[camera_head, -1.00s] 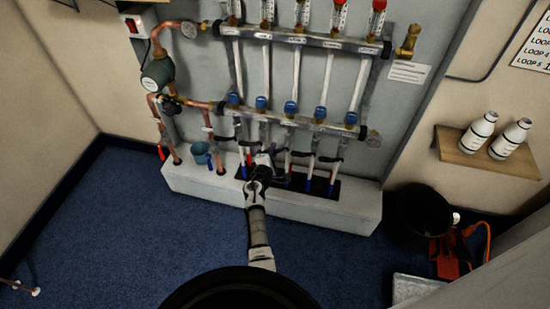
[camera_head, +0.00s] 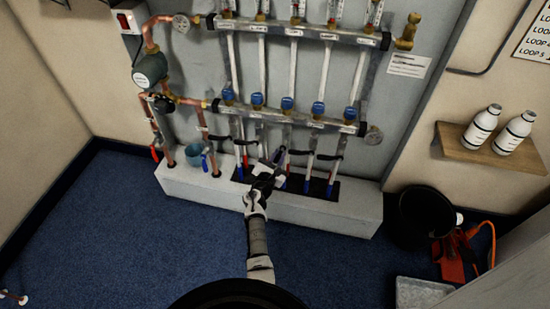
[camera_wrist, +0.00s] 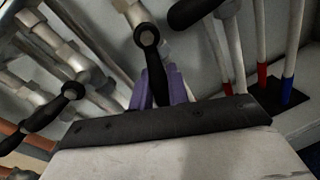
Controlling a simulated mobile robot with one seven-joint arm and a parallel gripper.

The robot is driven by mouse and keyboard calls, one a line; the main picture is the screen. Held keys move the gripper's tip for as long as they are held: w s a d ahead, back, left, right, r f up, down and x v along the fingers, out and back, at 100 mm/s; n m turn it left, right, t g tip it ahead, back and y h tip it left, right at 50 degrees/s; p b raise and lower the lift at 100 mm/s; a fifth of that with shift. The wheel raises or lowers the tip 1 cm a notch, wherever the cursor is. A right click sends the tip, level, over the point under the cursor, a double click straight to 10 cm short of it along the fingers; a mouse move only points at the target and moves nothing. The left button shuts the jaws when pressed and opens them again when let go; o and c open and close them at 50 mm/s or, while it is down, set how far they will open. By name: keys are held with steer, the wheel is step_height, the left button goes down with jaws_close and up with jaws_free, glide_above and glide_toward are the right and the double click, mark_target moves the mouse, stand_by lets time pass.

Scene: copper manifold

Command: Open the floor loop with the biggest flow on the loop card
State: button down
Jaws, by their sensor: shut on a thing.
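The copper manifold on the grey board has a lower rail (camera_head: 280,117) with several blue caps and a row of black lever handles below it. My gripper (camera_head: 277,160) is at a middle lever of that row. In the wrist view its purple fingers (camera_wrist: 165,86) are shut on a black lever handle (camera_wrist: 150,62). That handle points at a different angle from the levers to its left (camera_wrist: 45,115) and right (camera_wrist: 195,12). In the head view, the levers right of my gripper (camera_head: 300,152) lie across their pipes. The loop card (camera_head: 535,42) is cut off by the frame edge; its values are unreadable.
White pipes with red and blue ends enter a low white plinth (camera_head: 330,212). A wall shelf (camera_head: 485,155) holds two bottles. A black bucket (camera_head: 425,217) and an orange-red item (camera_head: 455,257) are on the floor at right.

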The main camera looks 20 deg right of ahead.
steer(key=shift+s+d+f+n+b, duration=0.1)
steer(key=shift+s+d+n+b, duration=0.2)
steer(key=shift+n, duration=0.65)
steer(key=shift+s+d+f+n+b, duration=0.15)
steer(key=shift+d+n, duration=0.25)
steer(key=shift+n, duration=0.55)
steer(key=c, duration=1.4)
jaws_free()
steer(key=shift+r, duration=0.1)
steer(key=shift+s+a, duration=0.1)
